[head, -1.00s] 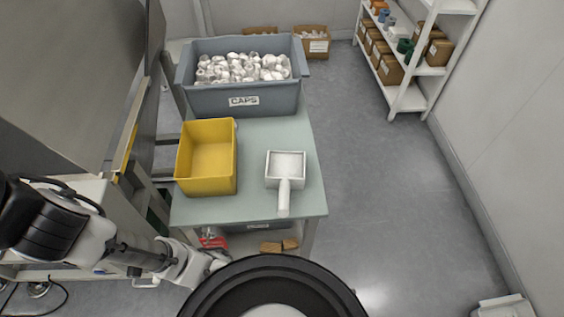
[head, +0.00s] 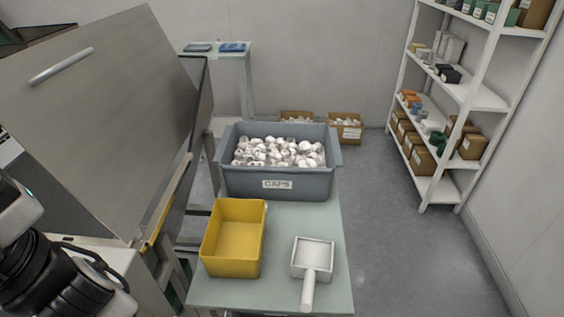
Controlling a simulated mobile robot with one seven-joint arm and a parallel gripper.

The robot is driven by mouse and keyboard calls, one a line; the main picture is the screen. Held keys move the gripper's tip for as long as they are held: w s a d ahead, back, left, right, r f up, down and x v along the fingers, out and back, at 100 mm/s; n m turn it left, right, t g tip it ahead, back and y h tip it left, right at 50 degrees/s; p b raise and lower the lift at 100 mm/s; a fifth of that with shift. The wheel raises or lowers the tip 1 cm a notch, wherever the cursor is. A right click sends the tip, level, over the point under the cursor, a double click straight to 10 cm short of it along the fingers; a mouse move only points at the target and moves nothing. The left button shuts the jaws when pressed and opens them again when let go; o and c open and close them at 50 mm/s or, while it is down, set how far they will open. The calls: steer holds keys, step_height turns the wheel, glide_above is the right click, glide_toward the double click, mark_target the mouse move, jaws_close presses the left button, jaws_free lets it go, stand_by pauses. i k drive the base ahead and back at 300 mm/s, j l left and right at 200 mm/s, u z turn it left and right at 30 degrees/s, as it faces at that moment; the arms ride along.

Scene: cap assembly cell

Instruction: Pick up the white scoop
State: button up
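The white scoop (head: 312,259) lies on the front right of the pale green table (head: 226,292). Its square pan faces up and away from me, and its handle (head: 308,291) points toward the table's front edge. My gripper is outside the head view; only part of my arm shows at the lower left. Nothing touches the scoop.
A yellow bin (head: 234,238), open and empty, stands left of the scoop. A grey tub labelled CAPS (head: 276,185), full of white caps, stands behind both. A tilted metal panel (head: 100,110) rises at left. Shelves (head: 470,97) stand right; the floor between is clear.

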mark_target(312, 261)
steer(key=j+u, duration=0.35)
steer(key=u, duration=0.15)
steer(key=j+u, duration=0.35)
steer(key=u, duration=0.15)
steer(key=z, duration=1.55)
steer(key=l+u, duration=0.4)
steer(key=l, duration=0.2)
steer(key=l+u, duration=0.35)
steer(key=l, duration=0.3)
steer(key=l+u, duration=0.4)
steer(key=l, duration=0.2)
